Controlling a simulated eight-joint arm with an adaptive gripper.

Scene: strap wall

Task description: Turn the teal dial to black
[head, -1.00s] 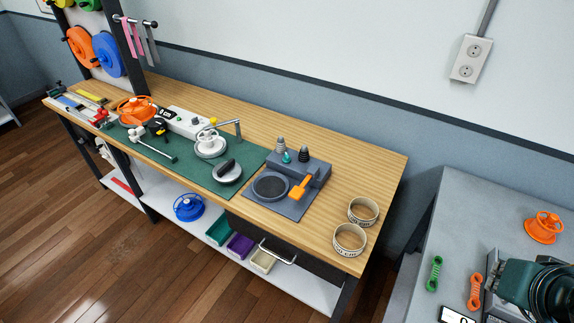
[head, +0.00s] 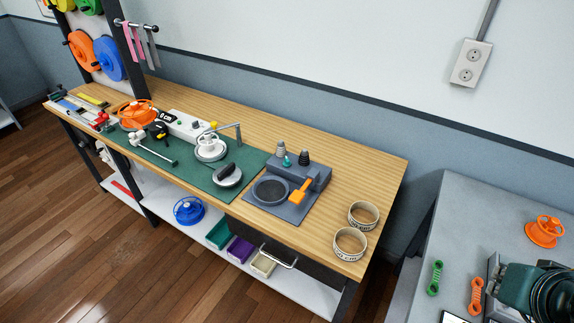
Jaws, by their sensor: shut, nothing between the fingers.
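A small teal knob (head: 287,161), the only teal dial-like part I can make out, is on the grey device (head: 318,172) on the wooden bench. It sits between a grey ribbed cone (head: 280,149) and a black ribbed cone (head: 304,157). It is too small to read its setting, and no black mark around it can be made out. My gripper is not in view, and nothing is seen touching the teal knob.
The device's front has a dark round dish (head: 271,190) and an orange lever (head: 300,192). A green mat (head: 200,178) with tools lies left. The bench's back right is clear. A dark green and black shape (head: 525,283) covers the lower right corner.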

